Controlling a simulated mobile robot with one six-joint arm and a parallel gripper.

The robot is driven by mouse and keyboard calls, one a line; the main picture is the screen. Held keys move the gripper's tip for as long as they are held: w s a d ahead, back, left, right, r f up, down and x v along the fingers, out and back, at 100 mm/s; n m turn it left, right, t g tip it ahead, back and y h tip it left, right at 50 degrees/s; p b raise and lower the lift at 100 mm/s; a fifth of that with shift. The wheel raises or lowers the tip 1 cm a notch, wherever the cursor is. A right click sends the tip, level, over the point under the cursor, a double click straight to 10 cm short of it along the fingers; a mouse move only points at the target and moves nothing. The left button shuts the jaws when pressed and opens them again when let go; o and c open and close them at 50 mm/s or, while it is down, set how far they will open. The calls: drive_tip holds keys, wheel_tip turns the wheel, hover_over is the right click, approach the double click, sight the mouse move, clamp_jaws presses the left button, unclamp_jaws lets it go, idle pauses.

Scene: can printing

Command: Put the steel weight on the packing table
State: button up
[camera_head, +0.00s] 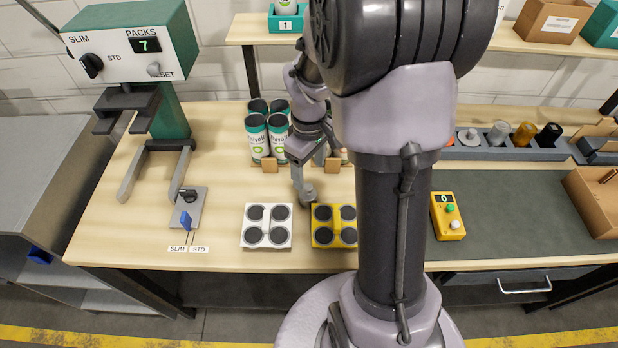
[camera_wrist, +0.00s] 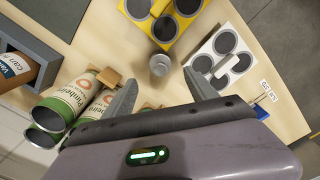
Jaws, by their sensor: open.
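A small grey metal cylinder, which looks like the steel weight (camera_head: 308,194), stands on the light wood table (camera_head: 225,250) just behind the gap between a white tray and a yellow tray. In the wrist view the weight (camera_wrist: 160,65) shows between and beyond the two fingertips, close to both trays. My gripper (camera_wrist: 163,92) is open, its fingers apart with nothing between them. In the head view my gripper (camera_head: 300,175) is over the table just behind the weight, partly hidden by my arm. No label tells which table is the packing table.
The white tray (camera_head: 267,226) and yellow tray (camera_head: 335,226) have dark round pads. Several green-and-white cans (camera_head: 258,138) stand close behind left. A press (camera_head: 135,55) is at the left; a yellow button box (camera_head: 447,216) and dark mat (camera_head: 510,205) at the right.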

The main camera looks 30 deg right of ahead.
drive_tip(key=s+a+r+m+t, duration=0.25)
drive_tip(key=a+r, duration=0.45)
drive_tip(key=r, duration=0.4)
drive_tip(key=s+a+r+m+t+y, duration=0.2)
drive_tip(key=s+a+r+m, duration=0.4)
drive_tip(key=s+a, duration=0.4)
drive_tip(key=shift+s+a+r+t, duration=0.4)
drive_tip(key=shift+s+r+t, duration=0.2)
drive_tip(key=shift+t, duration=0.05)
wheel_tip(320, 180, down, 7)
drive_tip(key=b, duration=0.6)
drive_tip(key=shift+b, duration=0.3)
drive_tip(key=shift+r, duration=0.1)
